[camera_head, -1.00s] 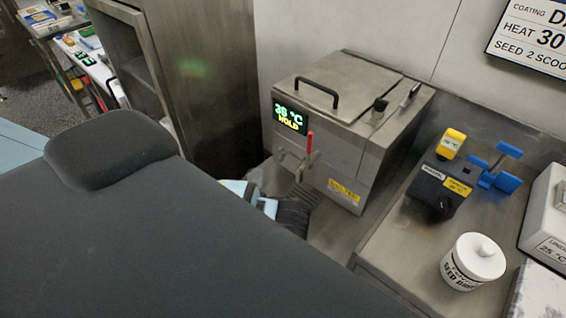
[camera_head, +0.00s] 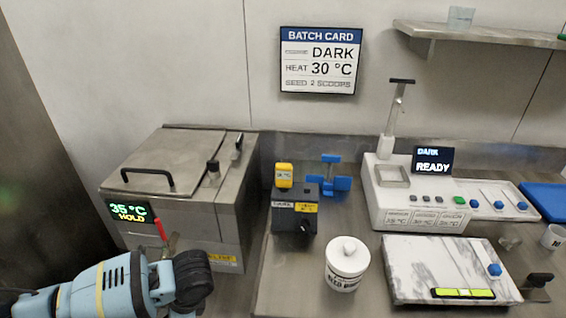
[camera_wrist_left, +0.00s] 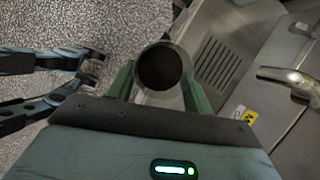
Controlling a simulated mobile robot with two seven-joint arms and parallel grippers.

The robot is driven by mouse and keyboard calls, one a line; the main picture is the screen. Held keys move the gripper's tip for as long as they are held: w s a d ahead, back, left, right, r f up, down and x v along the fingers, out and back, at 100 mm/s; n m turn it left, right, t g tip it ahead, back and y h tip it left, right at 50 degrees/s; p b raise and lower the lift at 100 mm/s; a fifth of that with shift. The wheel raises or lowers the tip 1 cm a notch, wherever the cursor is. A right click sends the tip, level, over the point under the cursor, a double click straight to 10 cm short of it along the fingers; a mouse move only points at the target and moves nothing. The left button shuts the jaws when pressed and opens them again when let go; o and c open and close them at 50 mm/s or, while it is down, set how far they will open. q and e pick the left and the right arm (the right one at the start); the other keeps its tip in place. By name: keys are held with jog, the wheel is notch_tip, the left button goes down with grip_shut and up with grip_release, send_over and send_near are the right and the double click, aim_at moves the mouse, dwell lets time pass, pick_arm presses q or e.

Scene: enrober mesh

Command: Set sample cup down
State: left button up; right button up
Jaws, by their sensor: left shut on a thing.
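In the left wrist view, my left gripper (camera_wrist_left: 160,92) is shut on the sample cup (camera_wrist_left: 164,68), its green fingers on either side. I look into the cup's round mouth; the inside is dark, and I cannot tell what it holds. The cup is hidden in the head view. There my left arm (camera_head: 120,286) comes in at the lower left, in front of the steel tank (camera_head: 170,215) with its red-handled tap (camera_head: 163,232); the fingertips are not visible. The wrist view also shows a metal spout (camera_wrist_left: 290,80) and slotted grate (camera_wrist_left: 216,62) right of the cup.
A lidded white jar (camera_head: 347,265) stands on the counter, with a black block (camera_head: 295,215) behind it. A white READY machine (camera_head: 415,195) and a marble slab (camera_head: 440,262) are to the right. Bare counter (camera_head: 290,285) shows left of the jar.

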pick_arm(q)
notch_tip(320, 180, up, 16)
jog(key=w+d+n+g+h, duration=0.2)
jog(key=n+g+h, duration=0.2)
jog(key=n, duration=1.1)
jog(key=shift+w+d+f, duration=0.2)
jog(key=shift+d, duration=0.1)
jog(key=shift+d, duration=0.1)
jog(key=shift+s, duration=0.1)
